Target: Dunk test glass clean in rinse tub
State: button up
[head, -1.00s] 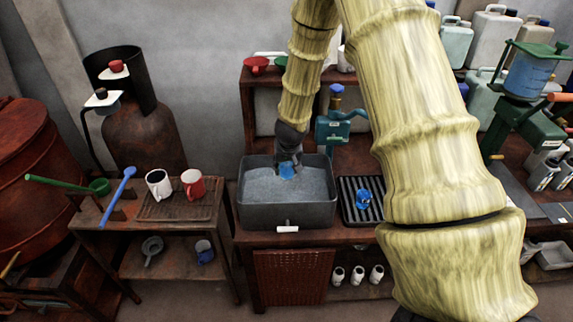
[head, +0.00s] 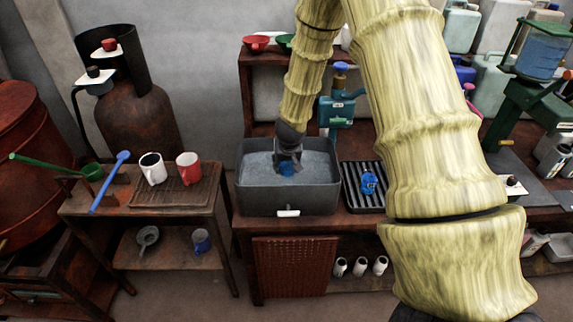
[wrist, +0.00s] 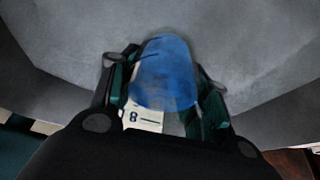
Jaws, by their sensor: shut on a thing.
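The rinse tub (head: 288,199) is a dark grey rectangular basin on the bench, holding greyish liquid. A white label sits on its front. My gripper (head: 287,165) reaches down into the tub from above. It is shut on the blue test glass (head: 286,169), at the liquid's surface in the head view; how deep the glass sits is hard to tell. In the wrist view the glass (wrist: 166,75) is translucent blue between the two fingers of my gripper (wrist: 165,100). A white tag marked 8 (wrist: 143,116) shows beside it. The tub's grey inside (wrist: 60,35) surrounds it.
A black ribbed rack (head: 350,186) with a blue item (head: 369,183) stands right of the tub. A blue-green tap device (head: 337,105) stands behind.

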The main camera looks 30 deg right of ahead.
aim_at(286, 174)
jog(key=shift+f+b, duration=1.8)
jog(key=shift+f, duration=0.3)
jog(key=shift+f, duration=0.15)
notch_tip(286, 174, up, 16)
jog(key=p, duration=1.5)
dwell(1.0)
